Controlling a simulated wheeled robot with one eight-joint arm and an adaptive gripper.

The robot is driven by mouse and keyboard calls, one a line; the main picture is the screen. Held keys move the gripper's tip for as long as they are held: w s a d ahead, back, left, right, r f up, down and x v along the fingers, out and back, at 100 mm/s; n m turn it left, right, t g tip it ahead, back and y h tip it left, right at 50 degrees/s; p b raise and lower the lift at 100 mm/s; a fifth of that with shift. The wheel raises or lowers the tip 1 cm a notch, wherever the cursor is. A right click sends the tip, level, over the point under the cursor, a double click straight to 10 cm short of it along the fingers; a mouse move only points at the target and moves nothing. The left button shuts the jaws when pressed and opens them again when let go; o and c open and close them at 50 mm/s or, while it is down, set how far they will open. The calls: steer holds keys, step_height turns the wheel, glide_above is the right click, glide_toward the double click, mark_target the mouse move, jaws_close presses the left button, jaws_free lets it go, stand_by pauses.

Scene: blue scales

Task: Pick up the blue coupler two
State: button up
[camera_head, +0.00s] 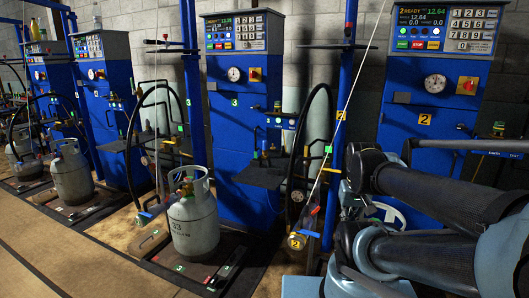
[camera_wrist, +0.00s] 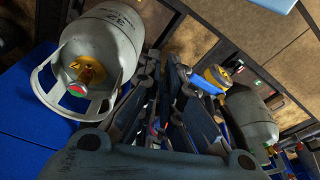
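The blue coupler two (camera_head: 308,233) appears to be the small part with a blue lever beside a round fitting tagged with a yellow 2 (camera_head: 297,241), at the foot of the blue post. In the wrist view the blue lever (camera_wrist: 208,84) and round fitting (camera_wrist: 216,74) show just right of my fingertips, apart from them as far as I can tell. My gripper (camera_wrist: 166,65) looks open, with a narrow dark gap and nothing visible between its fingers. In the head view my arm comes in from the right and hides part of station 2.
A grey gas cylinder (camera_head: 193,228) stands on the scale of station 3. In the wrist view one cylinder (camera_wrist: 100,50) is close on the left and another (camera_wrist: 250,118) lies to the right. Blue cabinets (camera_head: 432,110), hanging hoses (camera_head: 327,95) and a post (camera_head: 339,130) crowd the area.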

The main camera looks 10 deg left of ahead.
steer(key=o, duration=0.7)
step_height(320, 180, up, 2)
steer(key=shift+w+a+r, duration=0.15)
steer(key=shift+r, duration=0.1)
steer(key=w+a+r+n, duration=0.45)
steer(key=w+r, duration=0.65)
steer(key=w, duration=0.4)
steer(key=w+a+r+n, duration=0.3)
steer(key=w+a+r, duration=0.2)
steer(key=w+r, duration=0.75)
steer(key=n+g+y, duration=0.1)
steer(key=n+g, duration=0.1)
steer(key=n, duration=0.5)
glide_above(265, 144)
steer(key=w, duration=0.2)
step_height(265, 144, down, 6)
steer(key=f, duration=1)
steer(key=shift+a+f, duration=0.25)
steer(key=shift+f, duration=0.15)
steer(key=shift+s+d+f, duration=0.1)
steer(key=shift+f, duration=1.3)
steer(key=shift+s+d+f, duration=0.1)
steer(key=shift+f, duration=1.3)
